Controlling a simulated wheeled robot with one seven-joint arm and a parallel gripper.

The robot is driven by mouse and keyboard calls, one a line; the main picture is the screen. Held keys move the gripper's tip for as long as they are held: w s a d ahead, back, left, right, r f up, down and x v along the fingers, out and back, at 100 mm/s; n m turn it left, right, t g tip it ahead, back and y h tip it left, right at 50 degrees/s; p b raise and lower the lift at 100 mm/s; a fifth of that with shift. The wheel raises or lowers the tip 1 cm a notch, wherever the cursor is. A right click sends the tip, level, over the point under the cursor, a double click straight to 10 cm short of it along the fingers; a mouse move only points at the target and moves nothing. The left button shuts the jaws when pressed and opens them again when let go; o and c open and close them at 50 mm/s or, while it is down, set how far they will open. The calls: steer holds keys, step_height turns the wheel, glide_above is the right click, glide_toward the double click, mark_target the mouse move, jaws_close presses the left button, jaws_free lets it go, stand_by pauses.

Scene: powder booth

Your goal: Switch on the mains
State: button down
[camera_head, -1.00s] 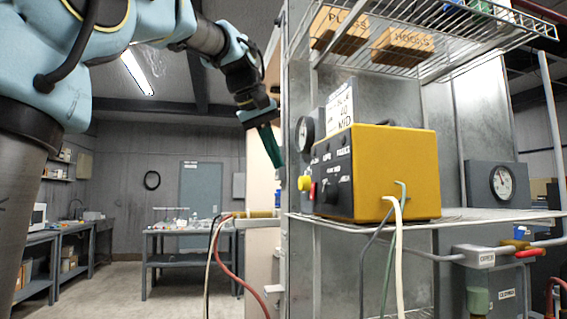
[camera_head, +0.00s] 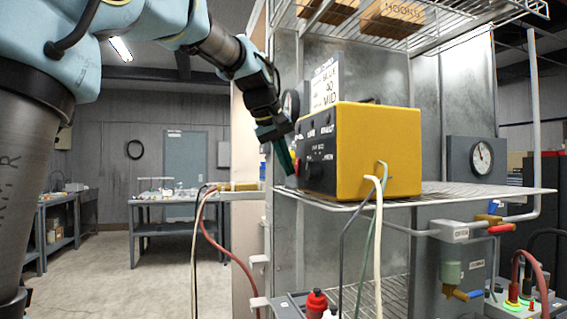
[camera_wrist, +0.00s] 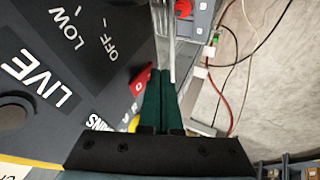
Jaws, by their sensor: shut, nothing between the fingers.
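The yellow power unit (camera_head: 375,150) with a dark front panel sits on a wire shelf (camera_head: 450,192). My gripper (camera_head: 288,168) is shut and empty, its green fingers pointing down close in front of that panel. In the wrist view the panel (camera_wrist: 60,60) fills the left side, with LIVE, LOW and OFF lettering. A label ending in "INS" (camera_wrist: 100,122) is partly hidden by my gripper's black body. A red control (camera_wrist: 141,78) is right beside the left edge of my fingers (camera_wrist: 160,85); I cannot tell if they touch. A yellow control (camera_wrist: 133,123) is mostly hidden.
White, grey and green cables (camera_head: 375,215) hang from the unit's side. A gauge (camera_head: 481,157) stands on the right and wooden boxes (camera_head: 390,20) on the upper shelf. A red hose (camera_head: 225,252) hangs left of the rack. Floor on the left is open before a table (camera_head: 180,228).

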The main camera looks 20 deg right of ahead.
steer(key=shift+d+f, duration=0.15)
steer(key=shift+d, duration=0.1)
steer(key=shift+r+p, duration=0.8)
steer(key=shift+r, duration=0.1)
